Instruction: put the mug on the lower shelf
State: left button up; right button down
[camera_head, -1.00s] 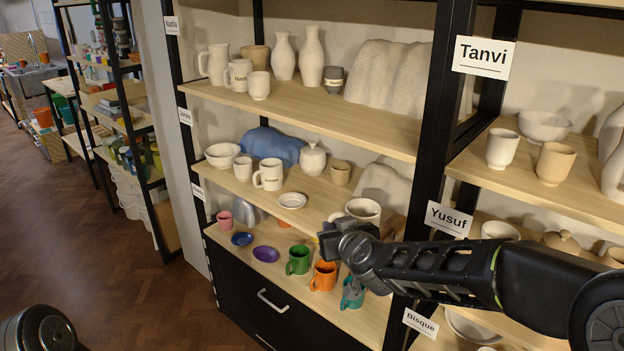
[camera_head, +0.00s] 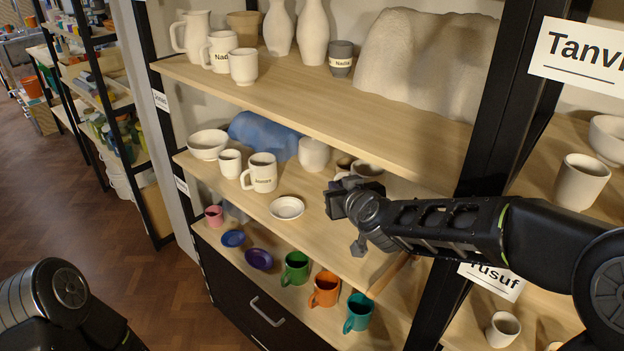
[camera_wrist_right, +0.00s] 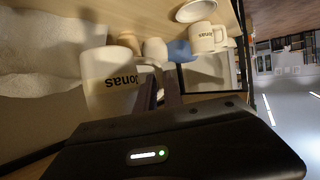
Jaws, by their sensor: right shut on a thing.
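My right gripper (camera_head: 345,200) is shut on a white mug (camera_head: 368,170) at the right end of the middle shelf. In the right wrist view the mug (camera_wrist_right: 108,82) bears the name Jonas, upside down in the picture, and its handle side is at the fingers (camera_wrist_right: 165,92). The gripper hides much of the mug in the head view; I cannot tell its height above the board. The lower shelf (camera_head: 263,279) below carries several coloured cups and dishes. My left arm shows at the lower left, its gripper out of sight.
Another white Jonas mug (camera_head: 262,174), a saucer (camera_head: 287,208) and a bowl (camera_head: 208,144) stand on the middle shelf. Green (camera_head: 295,268), orange (camera_head: 324,290) and teal (camera_head: 359,313) mugs line the lower shelf. A black post (camera_head: 500,130) stands right of the gripper.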

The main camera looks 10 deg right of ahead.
notch_tip(320, 180, down, 6)
jog(key=b, duration=0.2)
jog(key=shift+f, duration=0.1)
jog(key=shift+f+b, duration=0.35)
jog(key=shift+f, duration=1.5)
jog(key=shift+f, duration=0.25)
jog(key=c, duration=1.5)
grip_release()
jog(key=shift+r, duration=0.15)
